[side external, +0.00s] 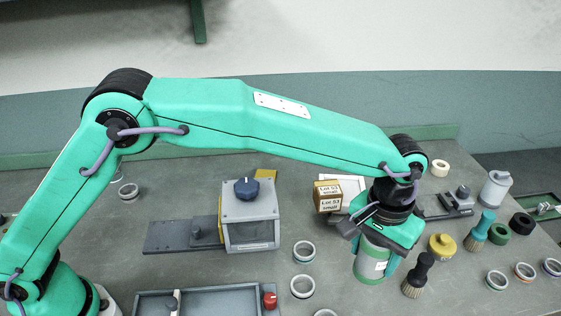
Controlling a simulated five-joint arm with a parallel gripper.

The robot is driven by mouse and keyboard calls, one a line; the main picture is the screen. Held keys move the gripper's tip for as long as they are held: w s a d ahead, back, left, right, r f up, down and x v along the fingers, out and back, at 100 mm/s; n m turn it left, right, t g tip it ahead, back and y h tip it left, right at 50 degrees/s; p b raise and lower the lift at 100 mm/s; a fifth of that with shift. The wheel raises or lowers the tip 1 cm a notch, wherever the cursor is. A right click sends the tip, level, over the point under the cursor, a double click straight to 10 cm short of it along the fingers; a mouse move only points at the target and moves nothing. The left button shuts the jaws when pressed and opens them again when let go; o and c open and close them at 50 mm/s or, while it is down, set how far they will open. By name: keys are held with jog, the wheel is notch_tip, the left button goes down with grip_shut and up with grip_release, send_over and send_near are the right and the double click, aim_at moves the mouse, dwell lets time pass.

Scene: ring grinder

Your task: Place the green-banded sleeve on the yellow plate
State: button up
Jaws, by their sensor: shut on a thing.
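The gripper is shut on this cylinder. It looks wider than the loose rings, and I cannot tell whether it is the sleeve or whether its base touches the bench. A pale ring with a faint greenish band (496,280) lies at the lower right. A yellow piece (267,175) shows behind the grey box; I cannot tell whether it is the yellow plate.
A grey box with a blue knob (250,215) stands left of my gripper. Plain rings (303,251) lie between them. A yellow weight (441,246), brushes (415,275) and banded rings (524,272) crowd the right. A tray (220,300) lies in front.

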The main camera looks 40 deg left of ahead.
jog(key=w+a+n, duration=0.2)
jog(key=w+a, duration=0.2)
jog(key=a, duration=0.2)
jog(key=w+a+n, duration=0.3)
jog(key=w+a, duration=0.2)
jog(key=a, duration=0.1)
jog(key=w+a+n, duration=0.3)
jog(key=w+a, duration=0.1)
jog(key=a, duration=0.2)
jog(key=shift+w+a+r, duration=0.15)
jog(key=shift+w+a, duration=0.2)
jog(key=shift+w, duration=0.05)
jog(key=w+a+n, duration=0.4)
jog(key=a, duration=0.8)
jog(key=n, duration=0.4)
send_over(266, 175)
jog(key=shift+s+f, duration=0.1)
jog(key=shift+f, duration=2.3)
jog(key=shift+f, duration=0.1)
jog(key=shift+f, duration=2.4)
jog(key=shift+f, duration=0.15)
